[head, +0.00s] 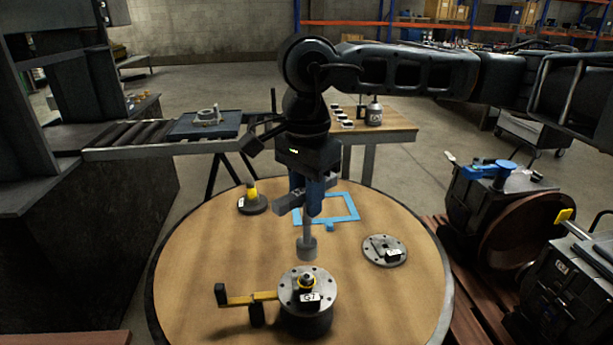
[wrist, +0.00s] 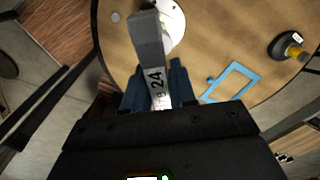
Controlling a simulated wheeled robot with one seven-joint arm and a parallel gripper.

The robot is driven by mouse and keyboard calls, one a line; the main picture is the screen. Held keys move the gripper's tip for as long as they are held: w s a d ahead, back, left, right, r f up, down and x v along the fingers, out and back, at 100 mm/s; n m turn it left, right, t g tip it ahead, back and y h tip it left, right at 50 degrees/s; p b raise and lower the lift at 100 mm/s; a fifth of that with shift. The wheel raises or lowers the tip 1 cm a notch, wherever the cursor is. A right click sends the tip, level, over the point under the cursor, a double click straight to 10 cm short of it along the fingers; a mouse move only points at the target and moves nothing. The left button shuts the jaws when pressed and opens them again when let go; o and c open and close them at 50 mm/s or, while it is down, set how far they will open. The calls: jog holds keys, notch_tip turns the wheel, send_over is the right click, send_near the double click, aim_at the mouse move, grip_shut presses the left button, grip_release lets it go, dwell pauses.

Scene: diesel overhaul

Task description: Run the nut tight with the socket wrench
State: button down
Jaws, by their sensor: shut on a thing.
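My gripper (head: 313,192) is shut on the grey socket wrench (head: 307,243), which hangs upright with its socket end down. In the wrist view the wrench (wrist: 150,50) shows the number 24 between the blue fingers of my gripper (wrist: 160,88). The socket is above and slightly behind the flange in the head view, apart from the nut. The wrist view does not show the nut.
The round wooden table (head: 205,270) carries a blue frame (head: 350,208), a grey disc with a label (head: 384,250), and a black base with a yellow knob (head: 252,203). Engines stand at the right.

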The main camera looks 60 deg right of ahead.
jog(key=n+p, duration=0.1)
jog(key=n, duration=0.1)
jog(key=n+p, duration=0.2)
jog(key=n, duration=0.1)
jog(key=shift+f+n, duration=0.2)
jog(key=shift+n, duration=0.1)
jog(key=shift+f+n+b, duration=0.3)
jog(key=shift+f+b, duration=0.2)
jog(key=shift+b, duration=0.25)
jog(key=n+b, duration=0.1)
jog(key=b, duration=0.1)
jog(key=n+b, duration=0.1)
jog(key=b, duration=0.1)
jog(key=shift+f+n, duration=0.3)
jog(key=shift+n, duration=0.1)
jog(key=n+b, duration=0.1)
jog(key=b, duration=0.1)
jog(key=n+b, duration=0.2)
jog(key=shift+f, duration=0.25)
jog(key=n+b, duration=0.3)
jog(key=n, duration=0.1)
jog(key=shift+f, duration=0.15)
jog(key=shift+f+n+b, duration=0.3)
jog(key=shift+f+b, duration=0.1)
jog(key=shift+b, duration=0.4)
jog(key=shift+f+b, duration=0.95)
jog(key=shift+b, duration=0.3)
